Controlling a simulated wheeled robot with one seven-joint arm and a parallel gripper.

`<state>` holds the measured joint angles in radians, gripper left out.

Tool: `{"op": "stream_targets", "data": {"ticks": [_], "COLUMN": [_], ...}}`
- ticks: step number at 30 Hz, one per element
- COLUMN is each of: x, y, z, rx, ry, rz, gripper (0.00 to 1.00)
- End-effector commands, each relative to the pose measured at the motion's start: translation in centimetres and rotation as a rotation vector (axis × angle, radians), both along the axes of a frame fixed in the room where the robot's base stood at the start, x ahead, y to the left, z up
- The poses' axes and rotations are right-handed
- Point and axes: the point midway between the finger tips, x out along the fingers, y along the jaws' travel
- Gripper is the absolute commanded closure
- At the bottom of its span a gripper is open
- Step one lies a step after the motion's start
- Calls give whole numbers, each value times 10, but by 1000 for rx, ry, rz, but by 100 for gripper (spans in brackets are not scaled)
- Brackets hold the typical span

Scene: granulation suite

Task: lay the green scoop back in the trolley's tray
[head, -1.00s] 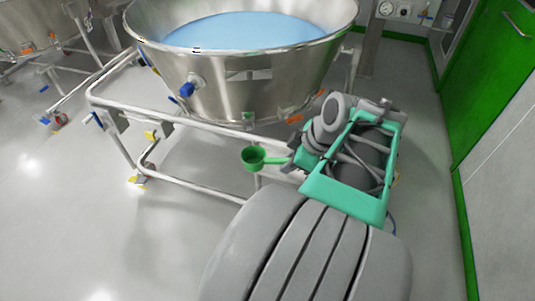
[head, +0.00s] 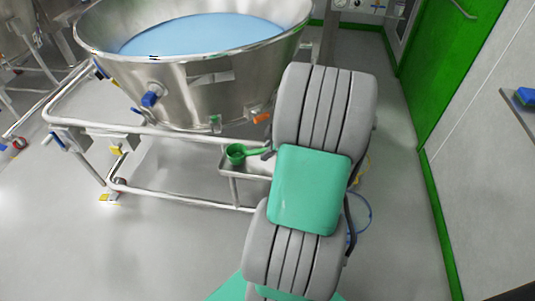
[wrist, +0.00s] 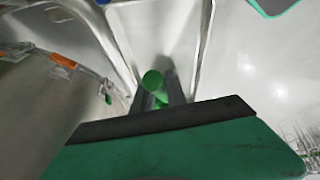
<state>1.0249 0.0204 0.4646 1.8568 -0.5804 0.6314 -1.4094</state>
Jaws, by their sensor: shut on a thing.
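The green scoop (head: 236,154) is at the side of the steel trolley, its cup to the left and its handle running right to my gripper (head: 267,153). My gripper is shut on the scoop's handle; the arm hides most of it. The trolley's small steel tray (head: 232,172) shows just below the scoop, its right part hidden by my arm. I cannot tell whether the scoop touches the tray. In the wrist view the scoop (wrist: 153,80) shows between the two dark fingers of my gripper (wrist: 158,98).
The trolley carries a large steel bowl (head: 190,85) of blue material above the tray. Its tubular frame (head: 150,192) runs along the floor side. A green door (head: 437,60) and a wall shelf with a blue item (head: 525,97) stand right. The floor at left front is clear.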

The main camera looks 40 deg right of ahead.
Motion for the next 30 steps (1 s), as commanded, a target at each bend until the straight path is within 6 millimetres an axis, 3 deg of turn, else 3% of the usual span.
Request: {"op": "stream_targets", "data": {"ticks": [3, 11, 12, 20, 30], "x": [0, 0, 0, 0, -3], "y": [0, 0, 0, 0, -2], "z": [-14, -17, -17, -16, -8], "rx": [0, 0, -1, -1, -1], "ry": [-1, -1, -1, -1, -2], "rz": [1, 0, 0, 0, -2], "gripper": [100, 100, 82, 61, 61]}}
